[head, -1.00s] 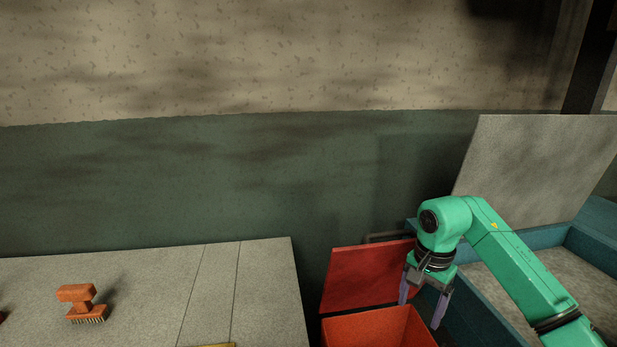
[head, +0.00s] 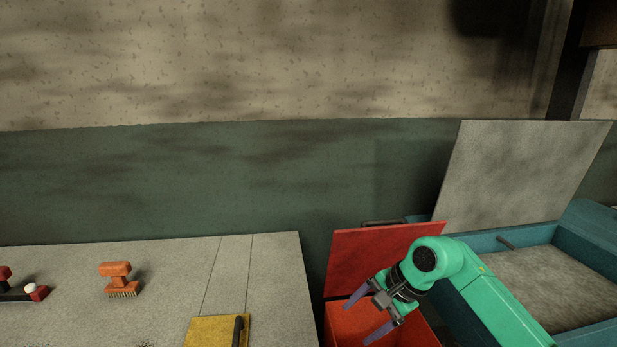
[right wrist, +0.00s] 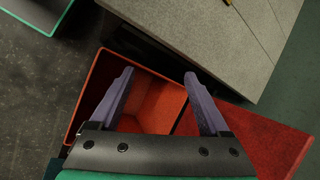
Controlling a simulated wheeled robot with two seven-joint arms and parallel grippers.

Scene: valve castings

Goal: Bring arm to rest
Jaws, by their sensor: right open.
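My right arm is green and comes in from the lower right in the head view. Its gripper (head: 357,318) is open and empty, with purple fingers spread apart. It hangs above the open red bin (head: 350,328), in front of the bin's raised red lid (head: 380,258). In the right wrist view both fingers (right wrist: 160,84) reach out over the bin (right wrist: 90,97), with nothing between them. The part of the bin that shows between the fingers looks empty. My left gripper is not in view.
A grey table (head: 160,275) stands left of the bin, with an orange brush (head: 119,280), a yellow plate with a dark handle (head: 212,331) and a red-and-black object (head: 25,292) on it. A blue open-lidded container (head: 590,240) with a grey inside stands at right.

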